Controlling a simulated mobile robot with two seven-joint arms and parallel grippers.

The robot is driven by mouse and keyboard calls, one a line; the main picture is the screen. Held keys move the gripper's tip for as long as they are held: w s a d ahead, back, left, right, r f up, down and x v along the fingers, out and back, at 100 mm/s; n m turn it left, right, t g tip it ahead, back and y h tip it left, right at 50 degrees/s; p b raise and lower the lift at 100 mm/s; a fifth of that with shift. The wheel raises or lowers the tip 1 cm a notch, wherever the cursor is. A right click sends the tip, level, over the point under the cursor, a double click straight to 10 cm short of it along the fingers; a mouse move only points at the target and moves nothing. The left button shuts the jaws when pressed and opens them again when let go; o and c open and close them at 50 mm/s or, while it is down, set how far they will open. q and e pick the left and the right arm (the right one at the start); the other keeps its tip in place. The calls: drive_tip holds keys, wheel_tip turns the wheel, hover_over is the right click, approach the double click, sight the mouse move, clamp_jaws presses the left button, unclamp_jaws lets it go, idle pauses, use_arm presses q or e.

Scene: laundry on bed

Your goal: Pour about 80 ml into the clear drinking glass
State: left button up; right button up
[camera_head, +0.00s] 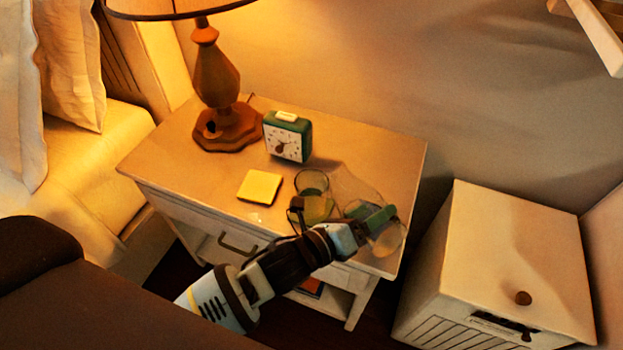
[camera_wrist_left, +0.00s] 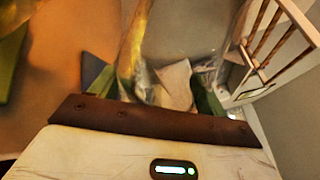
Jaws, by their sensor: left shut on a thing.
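The clear drinking glass (camera_head: 313,183) stands on the nightstand, right of the yellow pad. My left gripper (camera_head: 369,217) is shut on a clear vessel (camera_head: 389,240) just right of the glass. The vessel looks tilted, but its outline is faint, and I cannot tell whether anything flows from it. In the left wrist view, shiny clear material (camera_wrist_left: 147,82) shows between the green fingers. My right gripper is not in view.
On the nightstand (camera_head: 160,163) are a lit lamp (camera_head: 217,85), a green clock (camera_head: 287,137) and a yellow pad (camera_head: 260,187). A white cabinet (camera_head: 510,260) stands to the right. The bed (camera_head: 85,150) is at left.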

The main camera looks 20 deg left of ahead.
use_arm(q)
drive_tip(key=shift+w+a+r+m+p, duration=0.2)
drive_tip(key=shift+a+r+m+p, duration=0.15)
drive_tip(key=shift+r+m+p, duration=0.65)
drive_tip(key=shift+a+f+y+p, duration=0.15)
drive_tip(key=shift+y+p, duration=0.15)
drive_tip(key=shift+p, duration=0.65)
drive_tip(key=m+y+p, duration=0.1)
drive_tip(key=m+p, duration=0.2)
drive_tip(key=shift+w+g+p, duration=0.1)
drive_tip(key=shift+g+p, duration=0.2)
drive_tip(key=shift+p, duration=0.1)
drive_tip(key=shift+f+m+y+p, duration=0.1)
drive_tip(key=shift+m+y+p, duration=0.5)
drive_tip(key=shift+m+p, duration=0.4)
drive_tip(key=shift+f+m+y+p, duration=0.3)
drive_tip(key=shift+f+m, duration=0.15)
drive_tip(key=shift+m, duration=0.15)
drive_tip(key=shift+a+f, duration=0.1)
drive_tip(key=shift+f, duration=0.15)
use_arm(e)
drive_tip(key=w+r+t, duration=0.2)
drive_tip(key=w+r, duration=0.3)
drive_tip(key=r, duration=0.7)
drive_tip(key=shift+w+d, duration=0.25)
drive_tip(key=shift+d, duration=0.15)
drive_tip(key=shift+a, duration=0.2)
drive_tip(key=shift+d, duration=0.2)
